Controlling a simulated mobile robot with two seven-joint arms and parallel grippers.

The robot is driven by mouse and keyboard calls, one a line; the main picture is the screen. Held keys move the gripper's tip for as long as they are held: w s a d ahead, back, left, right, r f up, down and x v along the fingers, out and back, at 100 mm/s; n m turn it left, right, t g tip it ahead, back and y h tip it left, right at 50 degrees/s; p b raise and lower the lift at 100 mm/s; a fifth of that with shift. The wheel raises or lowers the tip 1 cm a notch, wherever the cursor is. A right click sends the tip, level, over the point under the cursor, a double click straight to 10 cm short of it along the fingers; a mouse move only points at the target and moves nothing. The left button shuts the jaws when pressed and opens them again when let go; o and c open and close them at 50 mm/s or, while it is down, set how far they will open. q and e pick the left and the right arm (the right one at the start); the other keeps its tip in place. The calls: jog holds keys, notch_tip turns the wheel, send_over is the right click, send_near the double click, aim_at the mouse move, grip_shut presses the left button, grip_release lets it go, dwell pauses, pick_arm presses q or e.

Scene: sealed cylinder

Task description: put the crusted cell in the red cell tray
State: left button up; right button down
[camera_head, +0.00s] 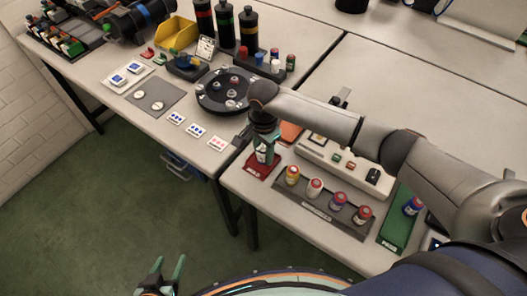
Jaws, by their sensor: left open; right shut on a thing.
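The red cell tray (260,170) lies near the front edge of the right table, left of the grey cell rack. My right gripper (265,156) points down over this tray, shut on a cell. The held cell is mostly hidden by the green fingers, so I cannot see a crust on it or tell whether it touches the tray. My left gripper (162,276) is open and empty, low in front over the green floor, away from the tables.
The grey rack (318,209) holds several cells with coloured tops. A green tray (398,226) with a cell (412,205) is right of it. A white device (345,166) lies behind the rack. A round black turntable (212,100) stands on the left table.

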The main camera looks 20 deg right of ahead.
aim_at(263, 148)
jog(key=shift+f, duration=0.1)
jog(key=shift+c, duration=2.3)
grip_release()
notch_tip(263, 148, up, 12)
jog(key=shift+r+p, duration=0.2)
jog(key=shift+p, duration=0.25)
